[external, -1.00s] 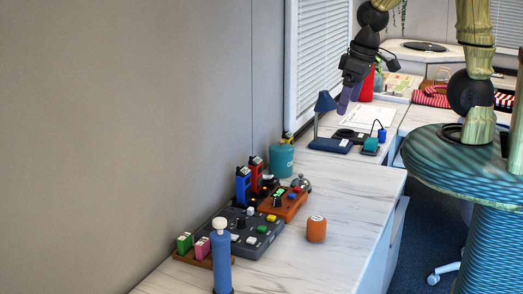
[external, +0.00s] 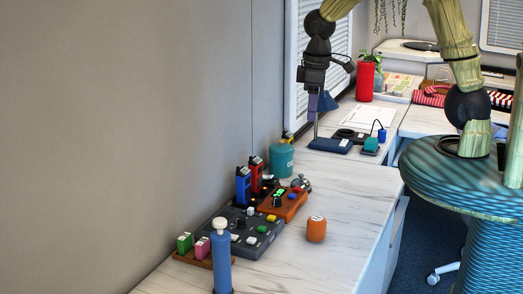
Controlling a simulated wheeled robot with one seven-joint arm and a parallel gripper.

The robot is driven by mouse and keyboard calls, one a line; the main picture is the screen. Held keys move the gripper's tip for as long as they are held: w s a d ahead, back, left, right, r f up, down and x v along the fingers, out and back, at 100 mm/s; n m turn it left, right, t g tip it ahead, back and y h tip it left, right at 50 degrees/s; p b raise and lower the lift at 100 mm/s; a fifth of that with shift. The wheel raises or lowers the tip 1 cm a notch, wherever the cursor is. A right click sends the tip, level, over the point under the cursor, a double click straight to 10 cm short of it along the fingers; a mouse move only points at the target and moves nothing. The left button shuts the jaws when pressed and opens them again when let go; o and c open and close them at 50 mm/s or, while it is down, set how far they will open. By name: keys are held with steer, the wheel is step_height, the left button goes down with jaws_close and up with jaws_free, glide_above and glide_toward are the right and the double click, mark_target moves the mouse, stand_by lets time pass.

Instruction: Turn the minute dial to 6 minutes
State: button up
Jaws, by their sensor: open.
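The minute dial seems to be part of the orange-brown timer box (external: 292,208) on the near counter. The box has a lit green display (external: 279,193), small coloured buttons and a dark knob (external: 276,202). The knob's marks and setting are too small to read. My gripper (external: 311,116) points down above the dark blue lamp base, behind and above the timer box and apart from it. Its purple fingers are open with nothing visible between them. They partly cover the blue lamp (external: 329,102).
A grey button panel (external: 262,240), red and blue handheld devices (external: 243,186), a teal canister (external: 281,160) and a silver bell (external: 302,184) crowd around the timer box. An orange cylinder (external: 316,229) stands to its right. The counter's right side (external: 355,200) is clear.

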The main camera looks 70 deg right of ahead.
mark_target(276, 197)
steer(key=w+d+f+n+g+h+b, duration=0.2)
steer(key=w+f+b, duration=0.5)
steer(key=w+f, duration=0.8)
steer(key=w+d+n+g, duration=0.1)
steer(key=w+n+g, duration=0.1)
steer(key=w+n, duration=0.1)
steer(key=shift+d+n+h, duration=0.3)
steer(key=shift+d+n, duration=0.05)
steer(key=shift+n, duration=0.05)
steer(key=shift+s+f, duration=0.1)
steer(key=p+x, duration=0.3)
steer(key=x, duration=1.4)
steer(key=shift+f, duration=0.2)
steer(key=c, duration=1)
